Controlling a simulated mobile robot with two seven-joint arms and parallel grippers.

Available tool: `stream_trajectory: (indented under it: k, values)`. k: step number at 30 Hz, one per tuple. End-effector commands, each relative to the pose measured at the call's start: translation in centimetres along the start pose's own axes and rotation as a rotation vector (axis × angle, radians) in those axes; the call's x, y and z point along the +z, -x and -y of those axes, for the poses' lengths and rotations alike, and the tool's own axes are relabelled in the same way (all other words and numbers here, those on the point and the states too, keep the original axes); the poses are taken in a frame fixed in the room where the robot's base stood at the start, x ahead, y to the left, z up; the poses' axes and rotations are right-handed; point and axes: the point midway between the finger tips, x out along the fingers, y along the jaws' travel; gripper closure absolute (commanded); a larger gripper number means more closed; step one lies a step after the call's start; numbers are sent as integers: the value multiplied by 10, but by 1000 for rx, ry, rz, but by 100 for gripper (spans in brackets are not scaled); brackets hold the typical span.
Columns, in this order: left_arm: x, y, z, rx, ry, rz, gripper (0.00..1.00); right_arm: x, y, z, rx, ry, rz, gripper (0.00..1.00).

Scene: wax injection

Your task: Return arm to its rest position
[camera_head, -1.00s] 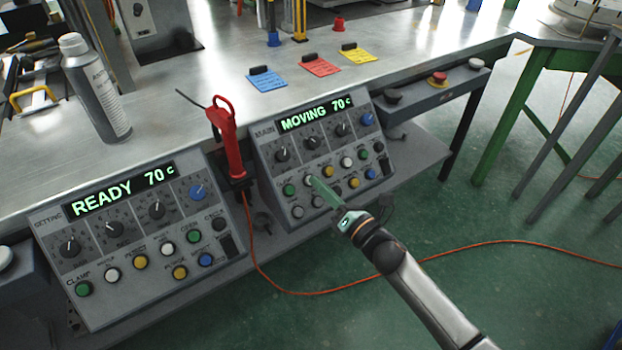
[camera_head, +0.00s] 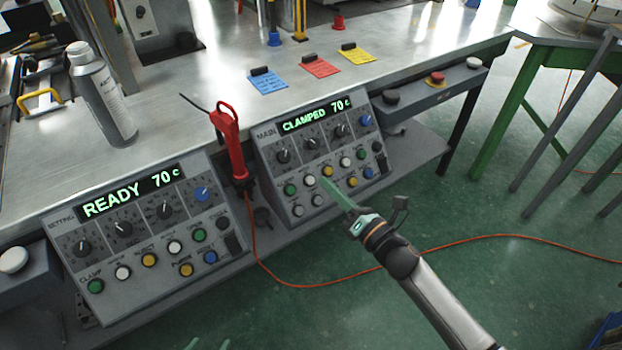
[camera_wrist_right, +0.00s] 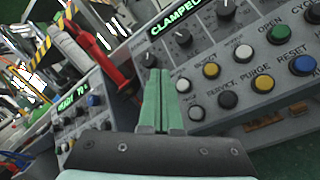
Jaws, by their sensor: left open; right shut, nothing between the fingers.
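My right gripper (camera_head: 328,187) is shut and empty. Its green fingers point at the main control panel (camera_head: 268,150), whose display (camera_head: 315,114) reads CLAMPED 70 c. In the right wrist view, the shut fingers (camera_wrist_right: 160,75) stand in front of the panel's lower left part, beside the white and yellow buttons, and hide some of it. I cannot tell for certain whether they touch it, though they look apart. My left gripper (camera_head: 207,343) shows only as green fingertips at the bottom edge of the head view, spread open and empty.
The setting panel (camera_head: 65,240) on the left reads READY 70 c. A red tool (camera_head: 229,145) hangs between the panels, with an orange cable (camera_head: 340,285) trailing over the floor. A grey bottle (camera_head: 103,100) and coloured cards (camera_head: 320,67) are on the bench. The floor at right is mostly clear.

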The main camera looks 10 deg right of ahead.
Motion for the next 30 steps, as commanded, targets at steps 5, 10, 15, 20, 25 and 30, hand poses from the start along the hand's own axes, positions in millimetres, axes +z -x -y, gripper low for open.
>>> stream_trajectory:
  k: [5,10,15,20,25,30]
  values:
    - [0,0,0,0,0,0,32,0,0,0,0,0,0,100]
    - [0,0,0,0,0,0,32,-1,0,0,-3,-8,0,100]
    - [0,0,0,0,0,-1,32,-16,16,7,-81,-249,2,100]
    - [0,-1,0,1,1,-2,32,-52,56,22,-274,-810,40,100]
    - [0,-4,-2,5,1,-6,32,-101,111,28,-528,-1467,153,100]
    - [1,-8,-2,7,-1,-5,32,-153,174,16,-811,-2084,361,100]
